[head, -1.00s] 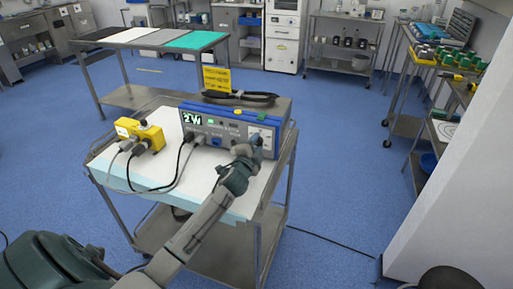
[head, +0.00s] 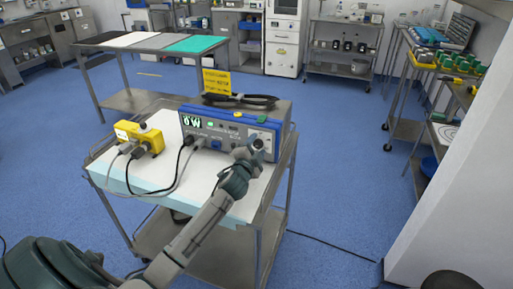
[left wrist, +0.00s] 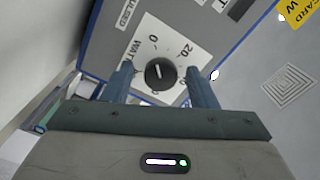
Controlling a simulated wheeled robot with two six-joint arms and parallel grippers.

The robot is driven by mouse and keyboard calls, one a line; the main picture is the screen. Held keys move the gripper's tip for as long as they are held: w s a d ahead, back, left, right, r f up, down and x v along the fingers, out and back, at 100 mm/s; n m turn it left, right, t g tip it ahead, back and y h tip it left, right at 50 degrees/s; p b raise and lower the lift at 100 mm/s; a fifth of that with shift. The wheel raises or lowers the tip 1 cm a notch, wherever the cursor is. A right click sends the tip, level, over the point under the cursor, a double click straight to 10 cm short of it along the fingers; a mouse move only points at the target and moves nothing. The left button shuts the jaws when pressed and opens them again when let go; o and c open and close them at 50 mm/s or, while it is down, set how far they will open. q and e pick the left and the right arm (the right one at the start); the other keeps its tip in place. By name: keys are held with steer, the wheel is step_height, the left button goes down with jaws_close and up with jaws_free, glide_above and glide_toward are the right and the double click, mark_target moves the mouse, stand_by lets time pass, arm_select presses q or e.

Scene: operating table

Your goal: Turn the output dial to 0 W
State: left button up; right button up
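The output dial (left wrist: 160,73) is a round dark knob on a white WATT scale plate, on the front of a blue and grey generator (head: 232,128). In the left wrist view its white mark points up, roughly toward the 0. The generator's green display (head: 195,122) reads 0 W. My left gripper (head: 254,149) is at the right end of the front panel. In the left wrist view its two blue fingers (left wrist: 160,69) stand on either side of the dial, with a gap to it on both sides. My right gripper is not in view.
The generator stands on a cart (head: 230,208) with a white top. A yellow box (head: 139,139) with cables plugged in sits on its left side, and cables (head: 175,178) cross the top. A white wall is at right.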

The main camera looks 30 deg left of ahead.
arm_select(q)
steer(key=shift+s, duration=0.15)
steer(key=b+v, duration=0.1)
steer(key=v, duration=0.8)
steer(key=shift+s+b, duration=0.25)
steer(key=shift+b, duration=0.1)
steer(key=shift+s+d, duration=0.15)
steer(key=shift+s, duration=0.35)
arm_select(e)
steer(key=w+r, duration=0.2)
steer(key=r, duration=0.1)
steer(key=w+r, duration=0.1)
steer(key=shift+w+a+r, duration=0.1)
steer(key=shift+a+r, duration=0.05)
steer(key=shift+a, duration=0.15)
